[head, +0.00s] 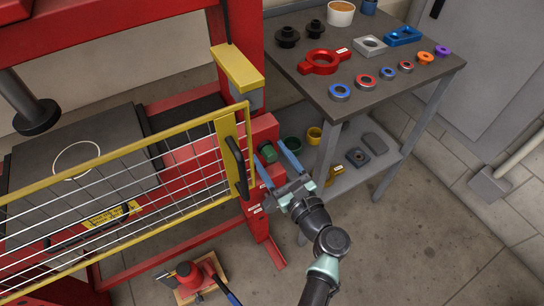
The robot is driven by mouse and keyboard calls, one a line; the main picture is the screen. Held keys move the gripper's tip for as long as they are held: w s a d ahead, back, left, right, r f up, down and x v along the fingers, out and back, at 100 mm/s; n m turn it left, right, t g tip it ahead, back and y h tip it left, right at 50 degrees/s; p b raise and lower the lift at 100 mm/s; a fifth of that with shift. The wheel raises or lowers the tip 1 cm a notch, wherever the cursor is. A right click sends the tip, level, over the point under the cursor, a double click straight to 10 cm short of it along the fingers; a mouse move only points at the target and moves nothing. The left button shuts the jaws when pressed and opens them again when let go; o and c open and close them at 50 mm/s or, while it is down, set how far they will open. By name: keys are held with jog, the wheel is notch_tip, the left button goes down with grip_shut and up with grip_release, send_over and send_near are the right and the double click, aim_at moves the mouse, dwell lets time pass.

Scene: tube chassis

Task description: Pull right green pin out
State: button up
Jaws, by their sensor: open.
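A green pin (265,151) sticks out of the red press frame (264,128) on its right post, low down beside the guard's black handle. My gripper (270,150) is open, its two blue fingers pointing up and left toward the post. The green pin shows in the gap between the fingertips. I cannot tell from this single view how deep the fingers reach or whether they touch it. No other green pin on the press is clear to me.
A yellow mesh guard (184,144) with a black handle (236,165) stands just left of my gripper. A grey workbench (440,70) holding rings and red, blue and grey parts is at right. Its lower shelf (345,180) holds several parts. A red jack (190,273) sits on the floor.

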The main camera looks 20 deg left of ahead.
grip_shut()
dwell(0.3)
dwell(1.1)
